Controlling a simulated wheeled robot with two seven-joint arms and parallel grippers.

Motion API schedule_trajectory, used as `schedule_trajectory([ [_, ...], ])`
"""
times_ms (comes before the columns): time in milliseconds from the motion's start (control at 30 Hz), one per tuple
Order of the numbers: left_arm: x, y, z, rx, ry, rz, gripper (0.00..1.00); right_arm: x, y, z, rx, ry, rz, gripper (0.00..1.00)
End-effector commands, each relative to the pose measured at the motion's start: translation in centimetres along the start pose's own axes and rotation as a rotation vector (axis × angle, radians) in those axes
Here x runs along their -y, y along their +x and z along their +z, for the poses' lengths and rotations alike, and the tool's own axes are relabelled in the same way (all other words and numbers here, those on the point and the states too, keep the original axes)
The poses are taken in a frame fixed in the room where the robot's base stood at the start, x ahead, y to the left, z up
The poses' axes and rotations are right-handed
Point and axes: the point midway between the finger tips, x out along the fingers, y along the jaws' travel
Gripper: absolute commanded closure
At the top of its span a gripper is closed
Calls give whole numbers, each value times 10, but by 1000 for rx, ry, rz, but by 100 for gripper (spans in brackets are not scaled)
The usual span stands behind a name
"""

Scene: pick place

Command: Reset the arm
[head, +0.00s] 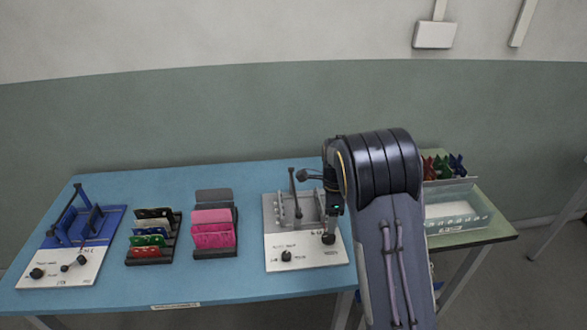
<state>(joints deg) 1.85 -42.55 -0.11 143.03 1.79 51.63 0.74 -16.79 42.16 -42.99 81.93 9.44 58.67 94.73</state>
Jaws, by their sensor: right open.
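My right arm comes up from the bottom right and bends over at the table's right end. My right gripper (329,236) hangs down at the right edge of the grey test fixture (290,213), beside its black knob. The arm hides part of that fixture's right side. The finger gap is too small to make out, but no held object shows. My left gripper does not show in this view.
The blue table (150,190) carries a blue fixture (85,225), a black rack of coloured boards (152,237) and a rack with pink boards (213,228). A clear bin (458,211) stands on a greenish table at right, partly behind my arm.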

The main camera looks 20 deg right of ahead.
Motion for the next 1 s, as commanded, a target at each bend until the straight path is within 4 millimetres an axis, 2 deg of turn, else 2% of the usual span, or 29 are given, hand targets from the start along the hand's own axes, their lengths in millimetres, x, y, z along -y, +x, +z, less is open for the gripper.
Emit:
schedule_trajectory([
  [167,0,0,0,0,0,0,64,-4,-4,-2,18,-17,2,41],
  [267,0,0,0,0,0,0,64,-19,-18,-7,84,-93,2,41],
  [333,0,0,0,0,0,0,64,-38,-33,-10,157,-192,-9,41],
  [500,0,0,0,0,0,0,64,-103,-80,-14,333,-551,-116,41],
  [567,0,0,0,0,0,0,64,-128,-96,-15,372,-692,-180,41],
  [700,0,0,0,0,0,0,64,-190,-124,-17,394,-1036,-352,41],
  [800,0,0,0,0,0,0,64,-233,-134,-18,346,-1282,-480,41],
  [900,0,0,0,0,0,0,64,-269,-134,-20,261,-1496,-580,41],
  [1000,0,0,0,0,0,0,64,-294,-128,-22,171,-1655,-643,41],
])
